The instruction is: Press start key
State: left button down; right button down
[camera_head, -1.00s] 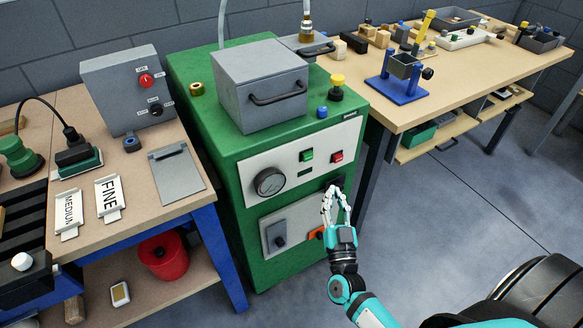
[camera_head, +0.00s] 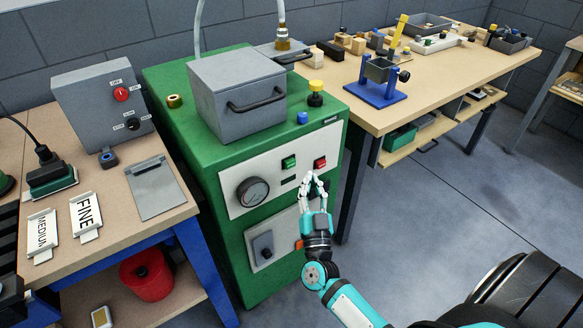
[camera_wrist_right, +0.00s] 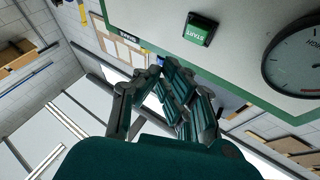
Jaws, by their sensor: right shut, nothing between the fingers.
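The green start key (camera_head: 289,162) sits on the white front panel of the green machine (camera_head: 215,170). In the right wrist view the key (camera_wrist_right: 198,28) carries the word START. A red key (camera_head: 320,164) is to its right. My right gripper (camera_head: 314,176) is shut and empty, its fingertips just below the red key and right of the start key in the picture. In the right wrist view the fingers (camera_wrist_right: 163,72) are below and left of the start key. No contact with the key shows. My left gripper is not in view.
A round gauge (camera_head: 252,192) and a lower switch plate (camera_head: 266,247) share the machine front. A grey box with a handle (camera_head: 237,95) stands on top. A wooden workbench (camera_head: 440,80) is at right, a side table (camera_head: 120,230) at left. Floor on the right is clear.

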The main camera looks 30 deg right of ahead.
aim_at(289, 163)
jog(key=w, duration=0.4)
jog(key=shift+w+a+b, duration=0.2)
jog(key=shift+w+b, duration=0.05)
jog(key=shift+b, duration=0.1)
dwell(1.2)
jog(key=shift+w, duration=0.45)
jog(key=shift+w, duration=0.45)
dwell(0.6)
jog(key=shift+s+p, duration=0.5)
jog(key=shift+s, duration=0.45)
